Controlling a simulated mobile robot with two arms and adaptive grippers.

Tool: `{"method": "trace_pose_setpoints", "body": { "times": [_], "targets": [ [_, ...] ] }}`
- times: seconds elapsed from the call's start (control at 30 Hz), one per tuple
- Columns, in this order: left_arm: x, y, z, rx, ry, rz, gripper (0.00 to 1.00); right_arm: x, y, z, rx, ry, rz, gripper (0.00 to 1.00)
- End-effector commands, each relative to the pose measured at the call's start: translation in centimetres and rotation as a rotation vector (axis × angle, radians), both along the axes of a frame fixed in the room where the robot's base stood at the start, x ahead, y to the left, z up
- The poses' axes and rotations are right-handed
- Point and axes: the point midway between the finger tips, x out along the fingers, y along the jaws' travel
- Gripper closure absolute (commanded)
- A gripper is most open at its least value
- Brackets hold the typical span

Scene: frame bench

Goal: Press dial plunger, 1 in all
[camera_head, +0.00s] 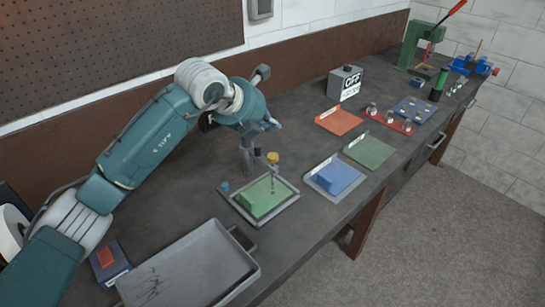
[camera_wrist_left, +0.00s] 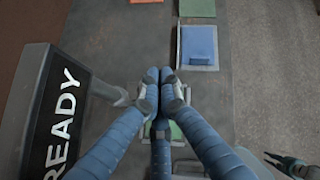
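The dial stand (camera_head: 247,160) stands on the bench, and a yellow round cap (camera_head: 272,157) sits to the right of its post. A thin dark plunger (camera_head: 272,182) hangs below the cap over a green block (camera_head: 258,200) in a grey tray. My left gripper (camera_head: 272,125) is above the stand, apart from the yellow cap. In the left wrist view, its blue fingers (camera_wrist_left: 158,76) meet at the tips with nothing visible between them. They hide most of what lies below. What seems to be my right gripper (camera_wrist_left: 290,165) shows at the lower right edge, its fingers unclear.
A dark display reading READY (camera_wrist_left: 60,115) is close beside my left gripper in the wrist view. A large grey tray (camera_head: 190,270) lies at the front. A blue tray (camera_head: 336,177), green mat (camera_head: 369,151) and orange mat (camera_head: 339,121) lie farther right.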

Motion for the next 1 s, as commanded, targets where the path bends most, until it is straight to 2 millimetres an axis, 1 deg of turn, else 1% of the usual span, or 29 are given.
{"method": "trace_pose_setpoints", "body": {
  "times": [0.03,0.13,0.27,0.3,0.4,0.57,1.0],
  "targets": [
    [-0.1,0.0,-1.0,0.0,0.003,0.0,1.0,0.5,0.5,-0.4,0.006,-0.008,0.0,0.74],
    [-0.1,0.0,-2.5,0.0,0.003,0.0,1.0,0.7,0.9,-0.9,0.01,-0.01,0.0,0.74],
    [-0.1,0.0,-4.4,0.0,0.002,0.0,1.0,0.2,0.8,-1.6,0.009,-0.003,0.002,0.74],
    [-0.1,0.0,-5.2,0.0,0.002,0.0,1.0,0.0,0.7,-2.4,0.008,0.0,0.002,0.74],
    [0.0,0.0,-6.3,0.0,0.0,0.0,1.0,-0.6,0.4,-3.5,0.004,0.009,0.002,0.74],
    [0.0,0.0,-6.8,-0.001,0.0,0.001,1.0,-1.1,0.0,-4.0,-0.001,0.017,0.004,0.74],
    [0.0,0.0,-6.7,-0.001,0.0,0.001,1.0,-0.9,-0.4,-3.8,-0.005,0.013,0.005,0.74]
  ]
}}
